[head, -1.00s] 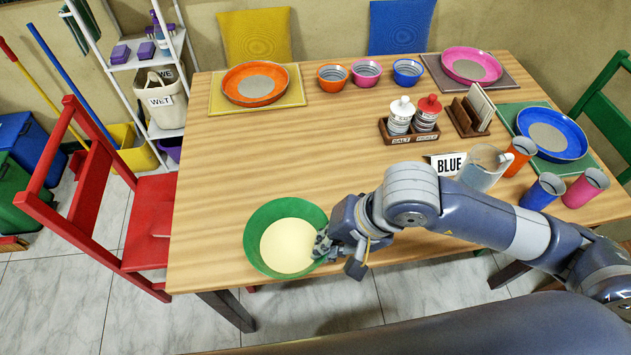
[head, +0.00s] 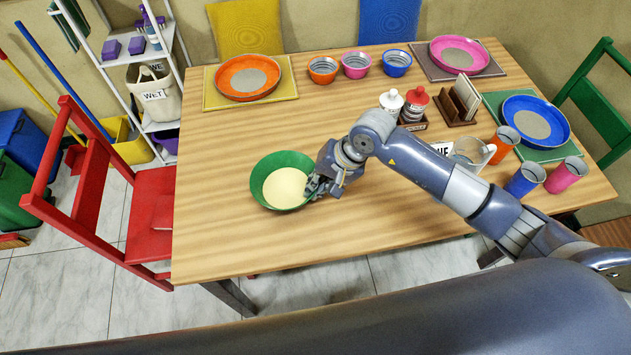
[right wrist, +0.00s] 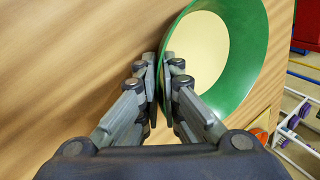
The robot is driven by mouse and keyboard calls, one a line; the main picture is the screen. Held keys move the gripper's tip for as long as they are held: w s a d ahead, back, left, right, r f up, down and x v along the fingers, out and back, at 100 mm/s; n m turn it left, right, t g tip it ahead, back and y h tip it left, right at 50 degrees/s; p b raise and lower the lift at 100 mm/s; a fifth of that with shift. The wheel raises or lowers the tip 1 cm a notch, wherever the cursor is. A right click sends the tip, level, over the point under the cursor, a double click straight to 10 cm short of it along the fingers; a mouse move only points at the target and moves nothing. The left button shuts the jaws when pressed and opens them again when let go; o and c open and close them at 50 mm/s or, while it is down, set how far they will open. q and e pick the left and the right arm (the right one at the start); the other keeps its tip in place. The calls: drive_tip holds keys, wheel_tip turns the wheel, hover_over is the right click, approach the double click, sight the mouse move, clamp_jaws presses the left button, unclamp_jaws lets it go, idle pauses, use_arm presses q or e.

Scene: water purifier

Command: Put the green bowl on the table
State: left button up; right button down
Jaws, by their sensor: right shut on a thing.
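The green bowl (head: 268,166) with a cream inside is over the left front part of the wooden table (head: 215,222) in the head view. My right gripper (head: 312,186) is shut on the bowl's right rim. In the right wrist view the fingers (right wrist: 160,80) pinch the rim of the bowl (right wrist: 255,60), one on each side of its wall. I cannot tell whether the bowl's underside touches the table. My left gripper is not in view.
A red chair (head: 90,190) is at the left. The table's front left is clear.

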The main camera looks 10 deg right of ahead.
drive_tip(key=shift+f, duration=0.15)
drive_tip(key=c, duration=2.2)
unclamp_jaws()
drive_tip(key=shift+c, duration=0.2)
drive_tip(key=o, duration=0.4)
drive_tip(key=shift+o, duration=0.2)
drive_tip(key=b+v, duration=0.1)
drive_tip(key=v, duration=1.1)
drive_tip(key=shift+b, duration=0.4)
drive_tip(key=shift+s, duration=0.1)
